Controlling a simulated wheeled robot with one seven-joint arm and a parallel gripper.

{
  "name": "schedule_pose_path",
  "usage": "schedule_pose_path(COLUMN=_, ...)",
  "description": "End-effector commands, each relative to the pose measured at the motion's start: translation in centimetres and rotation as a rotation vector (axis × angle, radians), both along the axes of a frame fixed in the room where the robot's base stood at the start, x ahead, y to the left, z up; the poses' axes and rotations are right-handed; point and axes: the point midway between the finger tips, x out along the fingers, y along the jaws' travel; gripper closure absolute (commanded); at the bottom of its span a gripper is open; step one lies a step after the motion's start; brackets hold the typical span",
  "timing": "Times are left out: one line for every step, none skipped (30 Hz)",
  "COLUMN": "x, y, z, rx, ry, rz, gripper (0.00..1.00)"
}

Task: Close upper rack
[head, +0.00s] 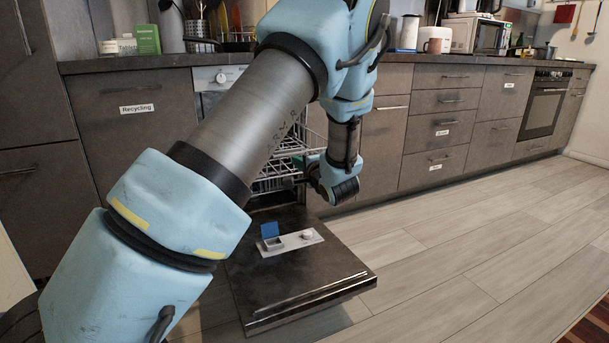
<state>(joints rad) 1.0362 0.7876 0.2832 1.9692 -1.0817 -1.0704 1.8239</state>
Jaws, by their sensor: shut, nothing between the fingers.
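The dishwasher stands open under the counter, its dark door (290,280) lowered flat. The upper rack (287,147), a white wire rack, shows partly behind my arm and sticks out of the dishwasher opening. My gripper (300,172) is small and dark, at the right side of the racks. It looks shut and holds nothing that I can see. Whether it touches the rack I cannot tell. My arm hides the left part of the racks and much of the opening.
The lower rack (272,184) shows below the upper one. A blue flap (270,231) stands raised on the door's inner panel. Cabinets and drawers (440,130) line the wall to the right. The wooden floor (470,240) is clear to the right of the door.

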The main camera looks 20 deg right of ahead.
Motion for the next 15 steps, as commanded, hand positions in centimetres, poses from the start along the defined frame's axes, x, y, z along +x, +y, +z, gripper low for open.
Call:
schedule_pose_path(x=0.54, y=0.11, z=-0.11, rx=-0.001, ry=0.0, rz=0.001, gripper=1.0)
schedule_pose_path(x=0.79, y=0.14, z=-0.03, rx=-0.002, ry=0.001, rz=0.001, gripper=1.0)
schedule_pose_path(x=1.04, y=0.15, z=0.06, rx=-0.002, ry=0.001, rz=0.001, gripper=1.0)
schedule_pose_path(x=1.19, y=0.17, z=0.13, rx=-0.002, ry=0.001, rz=0.001, gripper=1.0)
schedule_pose_path(x=1.3, y=0.18, z=0.17, rx=-0.002, ry=0.001, rz=0.0, gripper=1.0)
schedule_pose_path(x=1.41, y=0.19, z=0.23, rx=-0.001, ry=0.001, rz=0.0, gripper=1.0)
schedule_pose_path(x=1.45, y=0.2, z=0.27, rx=-0.001, ry=0.001, rz=0.0, gripper=1.0)
schedule_pose_path(x=1.48, y=0.2, z=0.29, rx=-0.001, ry=0.001, rz=0.0, gripper=1.0)
schedule_pose_path(x=1.51, y=0.19, z=0.31, rx=-0.001, ry=0.001, rz=0.0, gripper=1.0)
schedule_pose_path(x=1.51, y=0.19, z=0.32, rx=0.0, ry=0.001, rz=0.0, gripper=1.0)
schedule_pose_path(x=1.5, y=0.19, z=0.33, rx=0.0, ry=0.001, rz=0.0, gripper=1.0)
schedule_pose_path(x=1.5, y=0.19, z=0.33, rx=0.0, ry=0.001, rz=0.0, gripper=1.0)
schedule_pose_path(x=1.49, y=0.19, z=0.33, rx=0.0, ry=0.001, rz=0.0, gripper=1.0)
schedule_pose_path(x=1.49, y=0.19, z=0.33, rx=0.0, ry=0.001, rz=0.0, gripper=1.0)
schedule_pose_path(x=1.49, y=0.19, z=0.33, rx=0.0, ry=0.001, rz=0.0, gripper=1.0)
